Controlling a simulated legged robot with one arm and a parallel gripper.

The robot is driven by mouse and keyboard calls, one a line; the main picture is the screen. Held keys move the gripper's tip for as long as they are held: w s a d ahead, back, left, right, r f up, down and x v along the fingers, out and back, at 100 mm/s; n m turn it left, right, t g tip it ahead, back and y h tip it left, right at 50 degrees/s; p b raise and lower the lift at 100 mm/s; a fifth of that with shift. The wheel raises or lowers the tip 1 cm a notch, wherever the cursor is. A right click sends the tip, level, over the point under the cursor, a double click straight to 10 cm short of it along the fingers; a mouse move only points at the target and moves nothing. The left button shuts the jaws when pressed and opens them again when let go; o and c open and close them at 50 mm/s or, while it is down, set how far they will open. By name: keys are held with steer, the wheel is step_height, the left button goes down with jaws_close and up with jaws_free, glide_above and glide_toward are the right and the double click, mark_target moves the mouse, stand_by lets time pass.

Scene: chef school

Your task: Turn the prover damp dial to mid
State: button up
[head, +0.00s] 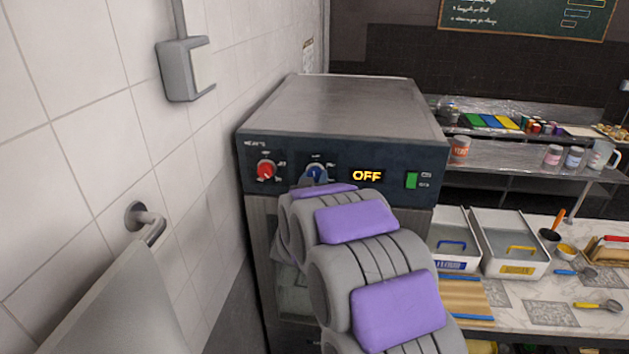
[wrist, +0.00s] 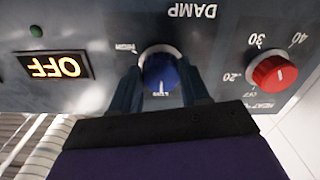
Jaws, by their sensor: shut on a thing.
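The prover (head: 340,112) is a grey metal cabinet with a dark control panel at its top front. Its blue damp dial (head: 316,172) sits between a red dial and the lit OFF display. In the upside-down wrist view, the blue dial (wrist: 160,74) lies under the printed word DAMP. A white pointer line on it points to the picture's bottom, towards a small label I cannot read surely. My gripper (wrist: 163,80) is shut on the blue dial, one dark finger on each side. In the head view, my grey and purple arm hides most of the gripper and the panel below.
The red heat dial (head: 266,171) is close on the left of the damp dial. The OFF display (head: 367,176) and a green switch (head: 411,180) are on the right. A tiled wall with a rail (head: 146,222) stands close on the left.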

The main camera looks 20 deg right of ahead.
steer(key=shift+a, duration=0.1)
steer(key=c, duration=0.4)
steer(key=shift+f+m+b, duration=0.1)
steer(key=shift+m+b, duration=0.2)
steer(key=shift+b, duration=0.2)
steer(key=m+b, duration=0.9)
steer(key=m, duration=0.2)
stand_by(0.3)
